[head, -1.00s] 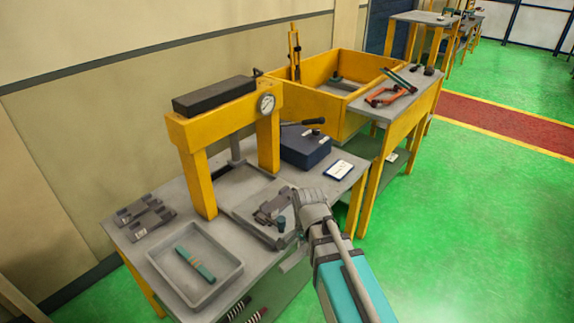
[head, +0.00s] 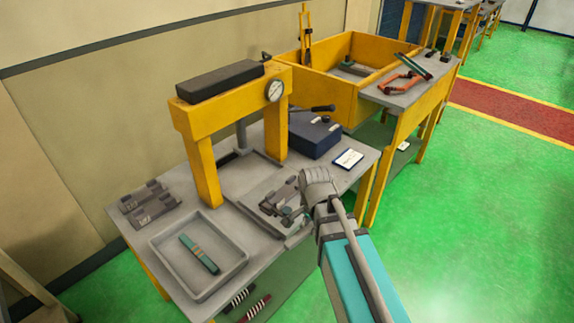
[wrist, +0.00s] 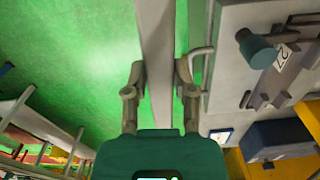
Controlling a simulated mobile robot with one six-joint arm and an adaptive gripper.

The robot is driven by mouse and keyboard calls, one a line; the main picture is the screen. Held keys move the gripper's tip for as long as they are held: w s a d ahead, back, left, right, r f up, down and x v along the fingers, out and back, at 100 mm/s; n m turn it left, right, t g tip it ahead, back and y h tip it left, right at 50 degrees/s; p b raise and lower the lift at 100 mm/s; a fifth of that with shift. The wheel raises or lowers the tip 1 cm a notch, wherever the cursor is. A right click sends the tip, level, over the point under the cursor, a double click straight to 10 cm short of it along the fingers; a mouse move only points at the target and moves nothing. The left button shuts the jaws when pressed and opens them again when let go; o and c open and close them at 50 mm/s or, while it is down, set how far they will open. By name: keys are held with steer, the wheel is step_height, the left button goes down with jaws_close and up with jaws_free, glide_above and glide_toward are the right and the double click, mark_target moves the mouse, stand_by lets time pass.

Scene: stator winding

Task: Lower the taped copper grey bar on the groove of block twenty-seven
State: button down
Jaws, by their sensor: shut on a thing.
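My gripper (wrist: 159,68) is shut on a long grey bar (wrist: 157,35), which runs up between its fingers in the wrist view. I cannot make out copper or tape on it. A grey block marked 27 (wrist: 285,56) sits to the right of the fingers, on a pale grey plate (wrist: 228,55). The bar is apart from the block in that picture. In the head view, the blocks (head: 281,199) stand on the plate at the press table's front right. My wrist partly covers that area, and the fingertips and held bar cannot be made out there.
A teal cylinder (wrist: 255,48) stands beside the block. A yellow press (head: 203,160) rises behind the plate. A dark blue box (head: 315,137) and a white card (head: 348,159) lie to the right.

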steer(key=w+a+r+p, duration=0.1)
steer(key=w+a, duration=0.2)
steer(key=w, duration=0.4)
steer(key=w+a+r+p, duration=0.1)
steer(key=w+a, duration=0.2)
steer(key=w, duration=0.5)
steer(key=w+a+r+n+p, duration=0.1)
steer(key=w+a+r+p, duration=0.1)
steer(key=w, duration=0.5)
steer(key=shift+w+a, duration=0.35)
steer(key=shift+a, duration=0.3)
steer(key=b, duration=0.5)
glide_above(285, 192)
steer(key=shift+f, duration=2.55)
steer(key=shift+f+b, duration=0.25)
steer(key=shift+b, duration=0.1)
steer(key=shift+f+b, duration=1.4)
steer(key=shift+f+b, duration=0.3)
steer(key=shift+f+b, duration=0.35)
steer(key=shift+f, duration=0.05)
